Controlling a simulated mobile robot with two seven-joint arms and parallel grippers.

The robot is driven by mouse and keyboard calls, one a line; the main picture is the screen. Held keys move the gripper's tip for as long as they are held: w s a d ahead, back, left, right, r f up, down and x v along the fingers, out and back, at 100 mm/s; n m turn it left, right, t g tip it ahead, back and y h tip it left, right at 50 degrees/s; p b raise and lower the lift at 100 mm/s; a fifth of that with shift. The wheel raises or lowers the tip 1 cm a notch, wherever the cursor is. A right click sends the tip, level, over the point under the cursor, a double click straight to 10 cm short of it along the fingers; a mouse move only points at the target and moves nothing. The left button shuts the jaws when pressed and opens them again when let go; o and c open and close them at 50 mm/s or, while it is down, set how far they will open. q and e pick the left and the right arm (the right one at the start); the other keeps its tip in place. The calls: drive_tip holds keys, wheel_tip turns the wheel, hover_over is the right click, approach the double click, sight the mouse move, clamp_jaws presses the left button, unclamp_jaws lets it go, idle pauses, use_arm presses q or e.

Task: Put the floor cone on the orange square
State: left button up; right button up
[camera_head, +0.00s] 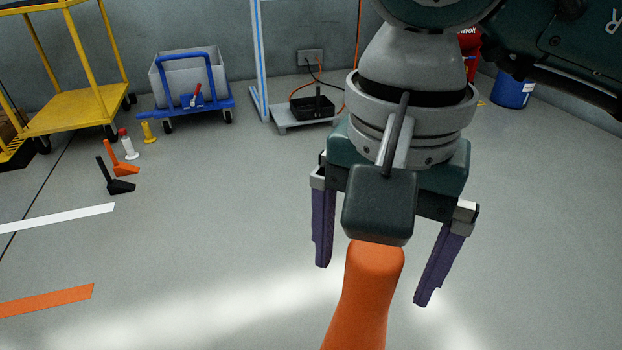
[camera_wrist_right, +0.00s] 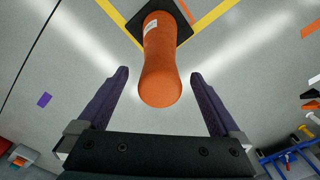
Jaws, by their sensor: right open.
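The orange floor cone (camera_head: 365,300) stands below my right gripper (camera_head: 371,284), its lower part cut off by the picture's bottom edge. In the right wrist view, the cone (camera_wrist_right: 160,60) has a dark square base (camera_wrist_right: 183,28), with yellow floor lines beside it. My right gripper is open, and in the wrist view its fingers appear on either side of the cone's rounded top; contact is not visible. An orange floor strip (camera_head: 45,301) lies at the left of the head view; I cannot tell whether it belongs to the orange square. My left gripper is not in view.
A white floor strip (camera_head: 60,217) lies at the left. Small black, orange, white and yellow items stand near a blue cart (camera_head: 188,108). A yellow trolley (camera_head: 75,112) and a blue drum (camera_head: 512,92) stand near the walls.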

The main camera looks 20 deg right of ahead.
wheel_tip(320, 180, up, 8)
drive_tip(key=p, duration=0.3)
drive_tip(key=shift+f, duration=0.15)
